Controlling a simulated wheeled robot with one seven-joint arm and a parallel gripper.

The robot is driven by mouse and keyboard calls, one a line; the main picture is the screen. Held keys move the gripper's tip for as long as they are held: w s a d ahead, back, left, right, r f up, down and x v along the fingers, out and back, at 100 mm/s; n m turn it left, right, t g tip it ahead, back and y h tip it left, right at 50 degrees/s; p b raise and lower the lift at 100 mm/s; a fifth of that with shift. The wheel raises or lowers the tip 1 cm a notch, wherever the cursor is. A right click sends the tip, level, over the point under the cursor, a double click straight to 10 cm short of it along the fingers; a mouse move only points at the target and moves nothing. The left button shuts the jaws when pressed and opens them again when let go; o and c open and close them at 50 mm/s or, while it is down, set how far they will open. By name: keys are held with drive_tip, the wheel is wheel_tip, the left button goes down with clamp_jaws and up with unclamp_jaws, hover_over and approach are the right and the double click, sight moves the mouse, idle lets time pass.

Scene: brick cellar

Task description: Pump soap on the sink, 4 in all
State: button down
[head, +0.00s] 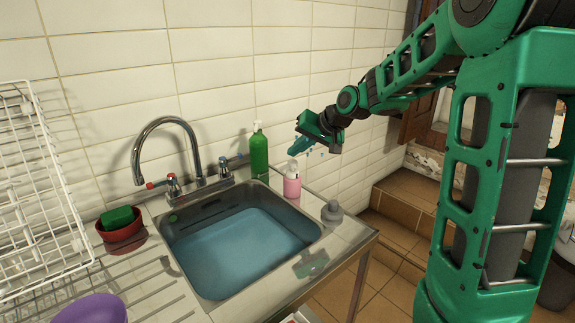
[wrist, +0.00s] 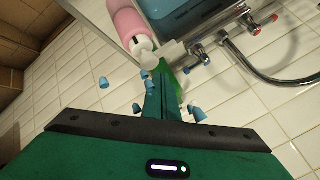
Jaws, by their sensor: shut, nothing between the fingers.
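A pink bottle (head: 291,187) with a white pump head stands upright at the right back corner of the sink (head: 172,248). A taller green bottle (head: 259,155) with a pale pump top stands to its left by the wall. My gripper (head: 299,147) is shut and empty, just above the pink bottle's pump. In the wrist view, the closed fingers (wrist: 163,98) point toward the white pump head (wrist: 143,48) of the pink bottle (wrist: 125,18); I cannot tell whether they touch. The green bottle is mostly hidden there behind the fingers.
The sink holds bluish water. A curved tap (head: 140,152) with two handles stands behind it. A red bowl (head: 124,244) with a green sponge (head: 118,217), a purple bowl (head: 90,309) and a white rack (head: 38,200) are left. A small grey object (head: 332,212) stands right.

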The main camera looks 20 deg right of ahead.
drive_tip(key=shift+r, duration=2.5)
wheel_tip(320, 180, up, 7)
hover_over(296, 163)
idle(1.7)
drive_tip(key=shift+w+f, duration=0.1)
drive_tip(key=shift+f, duration=6.55)
